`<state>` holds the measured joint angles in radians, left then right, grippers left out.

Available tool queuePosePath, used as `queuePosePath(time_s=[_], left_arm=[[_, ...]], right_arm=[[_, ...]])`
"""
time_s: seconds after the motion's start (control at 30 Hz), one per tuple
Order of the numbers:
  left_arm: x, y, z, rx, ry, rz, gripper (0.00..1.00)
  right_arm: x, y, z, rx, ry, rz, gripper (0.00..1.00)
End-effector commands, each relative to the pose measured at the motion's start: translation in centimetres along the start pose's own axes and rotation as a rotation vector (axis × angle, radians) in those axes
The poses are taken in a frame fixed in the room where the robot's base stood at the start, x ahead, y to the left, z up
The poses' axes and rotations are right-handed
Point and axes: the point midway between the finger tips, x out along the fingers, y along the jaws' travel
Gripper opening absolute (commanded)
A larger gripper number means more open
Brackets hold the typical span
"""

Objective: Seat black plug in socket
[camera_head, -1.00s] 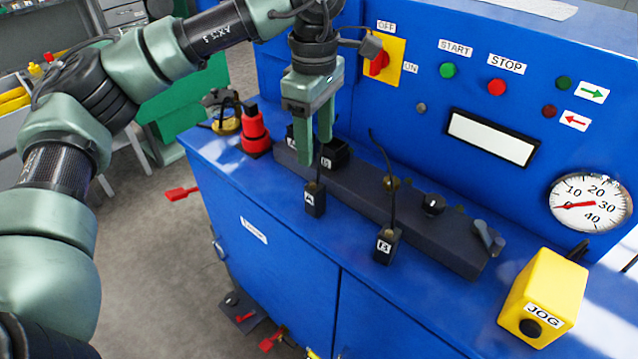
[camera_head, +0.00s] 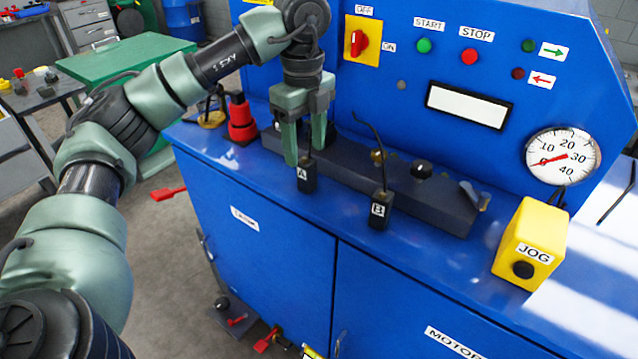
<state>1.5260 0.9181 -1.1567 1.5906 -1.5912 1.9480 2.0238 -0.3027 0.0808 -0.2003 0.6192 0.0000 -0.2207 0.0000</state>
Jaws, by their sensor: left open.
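A black plug marked A (camera_head: 307,181) stands on the blue bench top in front of a long dark block. A thin cable rises from its top. A second black plug, marked B (camera_head: 380,214), stands further right with its own cable. My left gripper (camera_head: 305,154) points down just over and behind plug A, with its fingers apart and nothing visibly held between them. I cannot tell whether a finger touches the plug or its cable. The dark block (camera_head: 440,203) runs along the bench; its left end, where labelled sockets showed earlier, is largely hidden behind the gripper.
A red-and-black part (camera_head: 241,121) stands left of the gripper. A yellow JOG box (camera_head: 530,240) sits at the right of the bench. The blue control panel (camera_head: 400,60) rises close behind. The front bench strip between plug B and the JOG box is clear.

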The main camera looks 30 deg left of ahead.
Motion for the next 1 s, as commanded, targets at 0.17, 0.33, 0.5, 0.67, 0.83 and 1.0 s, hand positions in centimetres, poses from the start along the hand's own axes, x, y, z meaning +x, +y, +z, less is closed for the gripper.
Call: queuePosePath(time_s=[0.17,0.33,0.5,0.67,0.83,1.0], left_arm=[[0.5,0.1,0.5,-0.129,-0.002,0.002,0.55],[2.2,0.2,0.6,-0.137,-0.002,0.004,0.55],[4.0,0.1,0.7,-0.134,-0.003,0.005,0.55],[6.6,-0.1,0.8,-0.133,-0.002,0.005,0.55],[8.0,-0.1,0.8,-0.133,-0.002,0.003,0.55],[8.1,-0.2,0.7,-0.132,-0.002,0.001,0.55]], right_arm=[[0.1,-0.1,-0.1,0.001,0.001,-0.001,0.36],[-0.4,-0.1,-0.4,0.001,0.005,-0.002,0.36],[-1.4,-0.1,-0.7,0.001,0.007,-0.001,0.36],[-2.5,-0.1,-0.8,0.001,0.008,-0.001,0.36],[-2.7,-0.1,-0.8,0.001,0.008,-0.001,0.36],[-2.6,-0.1,-0.8,0.002,0.007,-0.001,0.36]])
